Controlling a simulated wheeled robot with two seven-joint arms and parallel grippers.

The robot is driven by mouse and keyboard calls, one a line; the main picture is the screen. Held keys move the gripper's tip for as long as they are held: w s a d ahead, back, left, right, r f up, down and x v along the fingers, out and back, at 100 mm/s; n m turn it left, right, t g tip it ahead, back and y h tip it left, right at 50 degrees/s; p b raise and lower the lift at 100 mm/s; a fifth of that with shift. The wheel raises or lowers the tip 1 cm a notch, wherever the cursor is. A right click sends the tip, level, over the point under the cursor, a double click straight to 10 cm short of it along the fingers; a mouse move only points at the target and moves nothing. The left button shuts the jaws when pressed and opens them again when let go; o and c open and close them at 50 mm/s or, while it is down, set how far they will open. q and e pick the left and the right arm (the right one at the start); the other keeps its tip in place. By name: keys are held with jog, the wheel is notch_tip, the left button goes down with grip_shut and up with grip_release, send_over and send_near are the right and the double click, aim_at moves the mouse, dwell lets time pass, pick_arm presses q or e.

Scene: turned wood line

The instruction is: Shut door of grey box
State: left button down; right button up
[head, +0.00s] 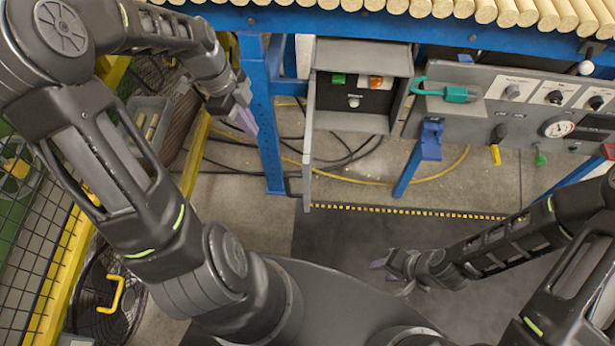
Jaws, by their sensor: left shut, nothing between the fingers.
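The grey box (393,62) is mounted under the front of the blue-framed line, right of a blue leg. Its door (309,125) stands open, seen nearly edge-on at the box's left side and reaching toward me. Inside the box is a dark panel (345,98) with a green switch, an orange-and-white switch and a round knob. My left gripper (246,118) is shut and empty, left of the door and the blue leg, touching neither as far as I can see. My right gripper (385,272) is low over the dark mat, well below the box; its jaw state is unclear.
A blue leg (263,120) stands between my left gripper and the door. Right of the box is a control panel (510,115) with knobs, a gauge and a teal handle (455,94). Cables (345,160) lie on the floor behind. A yellow-framed mesh fence (60,265) is at left.

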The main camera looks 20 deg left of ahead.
pick_arm(q)
jog(key=s+m, duration=0.1)
jog(key=m, duration=0.1)
jog(key=s+d+m+g, duration=0.1)
jog(key=s+m, duration=0.1)
jog(key=shift+d+r+m+g+h, duration=0.1)
jog(key=shift+r+m+g+h, duration=0.1)
jog(key=shift+m+g+h, duration=0.1)
jog(key=shift+f, duration=0.1)
jog(key=s+d+f, duration=0.1)
jog(key=d+f, duration=0.6)
jog(key=f, duration=0.2)
jog(key=shift+s+d+p, duration=0.25)
jog(key=shift+s+p, duration=0.05)
jog(key=shift+p, duration=0.15)
jog(key=shift+f, duration=0.1)
